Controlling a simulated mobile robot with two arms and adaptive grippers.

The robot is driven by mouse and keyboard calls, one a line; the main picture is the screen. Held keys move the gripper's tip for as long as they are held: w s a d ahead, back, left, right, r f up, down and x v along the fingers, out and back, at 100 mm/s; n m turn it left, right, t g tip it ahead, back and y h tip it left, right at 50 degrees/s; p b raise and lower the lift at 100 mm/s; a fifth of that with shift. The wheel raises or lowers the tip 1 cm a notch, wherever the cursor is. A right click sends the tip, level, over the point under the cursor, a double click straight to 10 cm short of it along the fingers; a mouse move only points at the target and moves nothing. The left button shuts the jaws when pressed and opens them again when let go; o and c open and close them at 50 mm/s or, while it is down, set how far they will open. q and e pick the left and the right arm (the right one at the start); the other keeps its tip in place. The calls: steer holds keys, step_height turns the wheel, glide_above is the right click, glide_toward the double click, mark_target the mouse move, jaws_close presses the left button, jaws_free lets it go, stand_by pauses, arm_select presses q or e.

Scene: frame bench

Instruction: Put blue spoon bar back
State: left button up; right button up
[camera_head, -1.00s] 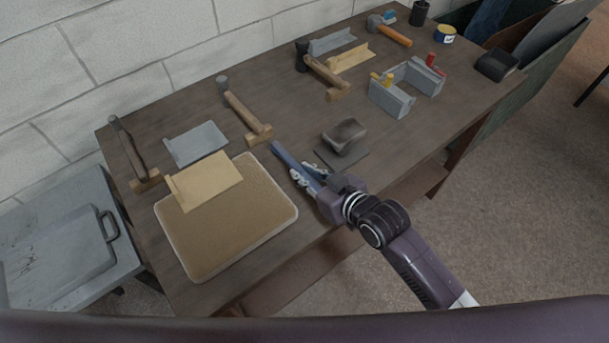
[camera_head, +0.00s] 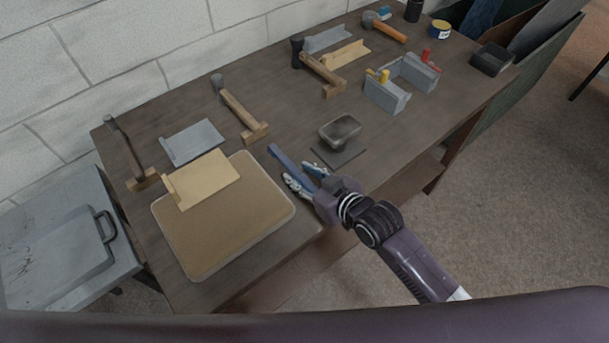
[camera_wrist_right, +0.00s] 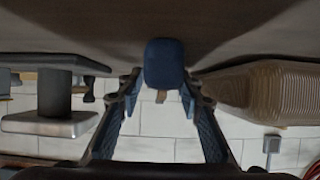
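The blue spoon bar (camera_head: 284,161) is a slim blue bar near the front edge of the bench, just right of the tan padded board. My right gripper (camera_head: 304,176) reaches over the front edge, its two fingers apart, one on each side of the bar. In the right wrist view the bar's blunt blue end (camera_wrist_right: 165,63) stands between the fingertips (camera_wrist_right: 160,88), close to the bench top. A narrow gap shows beside the left finger; I cannot tell whether the right one touches. The rear of the bar is hidden by the gripper. My left gripper is out of view.
The tan padded board (camera_head: 225,225) lies left of the bar. A grey tin (camera_head: 340,130) and a dark flat plate (camera_head: 340,156) are close on the right. A mallet (camera_head: 240,112) lies behind. Grey blocks (camera_head: 386,96) stand farther right. Bare bench lies between them.

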steer(key=b+v, duration=0.1)
steer(key=v, duration=1.1)
steer(key=shift+r+b, duration=0.15)
steer(key=shift+b, duration=0.2)
steer(key=s+d+f+m+g+h, duration=0.5)
steer(key=s+d+f+g+h, duration=0.2)
steer(key=s+d+f, duration=0.75)
steer(key=s+a+f+g+b, duration=0.1)
steer(key=s+f, duration=0.1)
steer(key=f, duration=1)
steer(key=s+a+f+b, duration=0.1)
steer(key=f, duration=1.1)
steer(key=s+d+f, duration=0.1)
steer(key=s+f, duration=0.7)
steer(key=s+d+f+g, duration=0.1)
steer(key=s+d+f, duration=0.1)
steer(key=s+f, duration=0.7)
steer(key=shift+d+f+h+b, duration=0.25)
steer(key=shift+f+h+b, duration=0.05)
steer(key=shift+b, duration=0.1)
